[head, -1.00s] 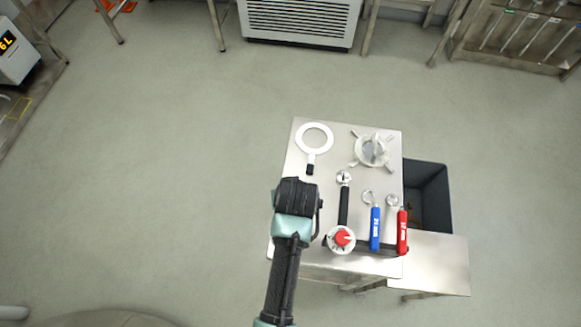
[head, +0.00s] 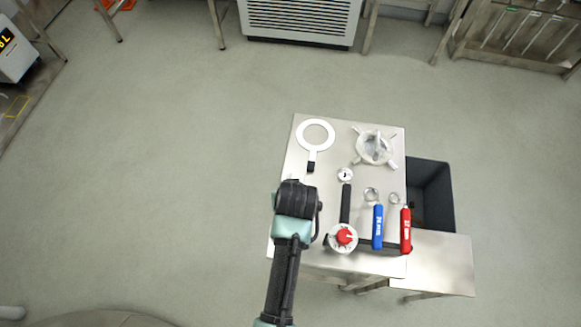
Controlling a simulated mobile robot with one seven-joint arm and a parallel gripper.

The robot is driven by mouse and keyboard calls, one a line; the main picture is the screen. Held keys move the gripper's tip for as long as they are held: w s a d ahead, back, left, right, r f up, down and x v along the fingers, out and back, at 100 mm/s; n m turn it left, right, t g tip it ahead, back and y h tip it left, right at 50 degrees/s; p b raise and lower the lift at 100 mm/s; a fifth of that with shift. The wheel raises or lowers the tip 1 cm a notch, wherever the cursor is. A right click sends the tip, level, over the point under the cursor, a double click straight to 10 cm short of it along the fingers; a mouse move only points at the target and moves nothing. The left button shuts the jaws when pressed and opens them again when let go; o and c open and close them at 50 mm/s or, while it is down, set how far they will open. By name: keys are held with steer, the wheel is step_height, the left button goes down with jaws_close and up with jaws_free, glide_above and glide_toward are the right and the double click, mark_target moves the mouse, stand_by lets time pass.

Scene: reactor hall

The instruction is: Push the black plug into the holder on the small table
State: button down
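The small steel table (head: 297,160) stands right of centre. I cannot surely tell the black plug; a small black piece (head: 311,167) sits at the near end of a flat white ring's stem (head: 315,135). A pale round fixture with several arms and a grey upright middle part (head: 375,147) stands at the table's back right; I cannot tell if it is the holder. My arm reaches over the table's left side.
A black-handled tool (head: 345,203), a white disc with a red knob (head: 344,237), a blue-handled tool (head: 377,227) and a red-handled tool (head: 405,230) occupy the table's front and right. A dark bin (head: 440,190) and lower steel surface (head: 440,262) adjoin it. Floor at left is clear.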

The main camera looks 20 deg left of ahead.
steer(key=shift+f, duration=0.35)
steer(key=shift+c, duration=0.6)
jaws_free()
step_height(320, 180, up, 7)
steer(key=p, duration=0.7)
steer(key=shift+r, duration=0.1)
